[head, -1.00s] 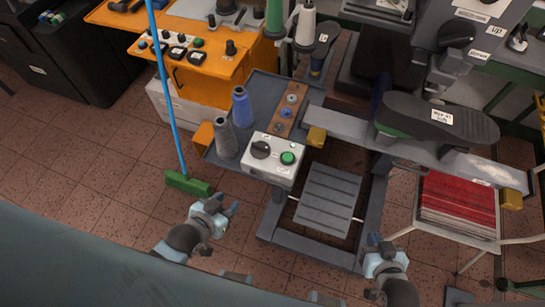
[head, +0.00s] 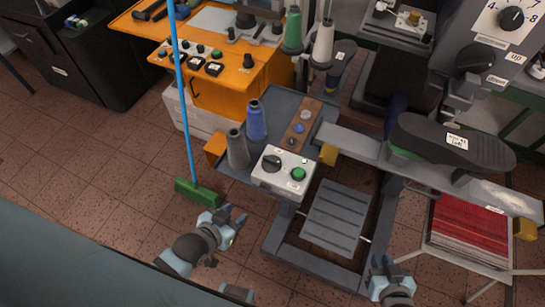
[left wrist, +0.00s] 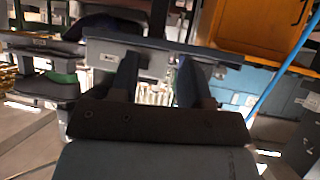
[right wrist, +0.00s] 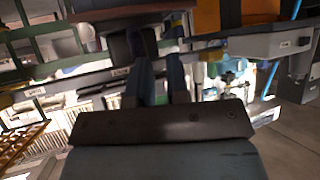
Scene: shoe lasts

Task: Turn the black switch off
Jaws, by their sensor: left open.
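The black switch (head: 271,163) is a round rotary knob on the top of a white control box (head: 268,182), left of a green button (head: 298,174). Its pointer direction is too small to read. The box sits at the front edge of a grey machine table. My left gripper (head: 234,217) is open and empty, in front of the box, below and left of it in the head view, touching nothing. My right gripper (head: 391,270) is further right, near the lower edge, apart from the box; its fingers show a gap with nothing between them. The switch is not clear in either wrist view.
Open tiled floor lies at left.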

